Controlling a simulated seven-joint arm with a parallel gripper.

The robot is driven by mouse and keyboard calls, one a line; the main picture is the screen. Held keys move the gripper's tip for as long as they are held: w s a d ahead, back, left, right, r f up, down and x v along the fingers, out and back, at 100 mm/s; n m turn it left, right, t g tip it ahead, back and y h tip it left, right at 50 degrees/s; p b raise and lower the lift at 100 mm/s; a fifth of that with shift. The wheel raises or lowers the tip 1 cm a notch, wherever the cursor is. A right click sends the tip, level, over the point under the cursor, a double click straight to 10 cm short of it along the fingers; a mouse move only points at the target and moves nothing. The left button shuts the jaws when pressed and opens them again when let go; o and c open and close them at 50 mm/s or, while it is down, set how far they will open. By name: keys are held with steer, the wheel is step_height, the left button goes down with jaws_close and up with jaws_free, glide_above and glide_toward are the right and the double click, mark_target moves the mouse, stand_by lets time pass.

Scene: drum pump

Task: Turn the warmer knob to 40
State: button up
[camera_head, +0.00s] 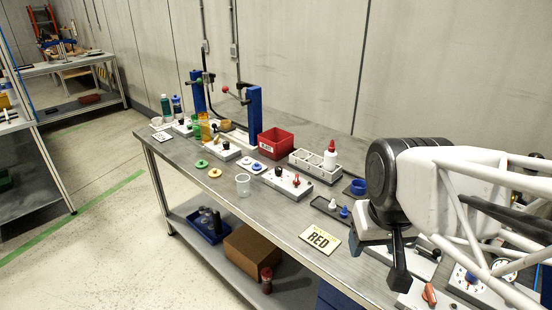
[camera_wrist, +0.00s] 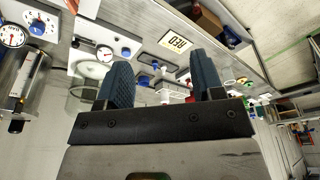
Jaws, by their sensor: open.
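A white panel with a blue knob (camera_head: 471,278) on a scale stands at the right end of the bench, partly behind my arm. In the wrist view a blue knob (camera_wrist: 37,28) sits on a white dial marked "C" at the upper left, beside a round gauge (camera_wrist: 12,35). This looks like the warmer knob; its exact setting is too small to read. My gripper (camera_head: 383,262) hangs above the bench, left of the knob and apart from it. In the wrist view its two dark fingers (camera_wrist: 163,72) are spread with nothing held between them.
A second gauge and blue knob (camera_wrist: 126,52) show in the wrist view. A red-handled lever (camera_head: 430,294) stands near the bench front. A RED sign (camera_head: 320,239), a red bin (camera_head: 276,143) and a white rack (camera_head: 315,166) lie to the left. White tubes of my arm cross the right side.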

steer(key=w+a+r+n, duration=0.2)
steer(key=w+r+n, duration=0.1)
steer(key=w, duration=1.2)
steer(key=n+g, duration=0.2)
steer(key=n, duration=0.7)
glide_above(279, 168)
steer(key=f, duration=1.7)
steer(key=shift+s+f, duration=0.4)
steer(key=shift+w+a+f, duration=0.15)
steer(key=shift+w+f, duration=0.05)
steer(key=shift+f, duration=0.15)
steer(key=shift+w+f, duration=0.1)
steer(key=shift+f, duration=3.65)
steer(key=c, duration=0.9)
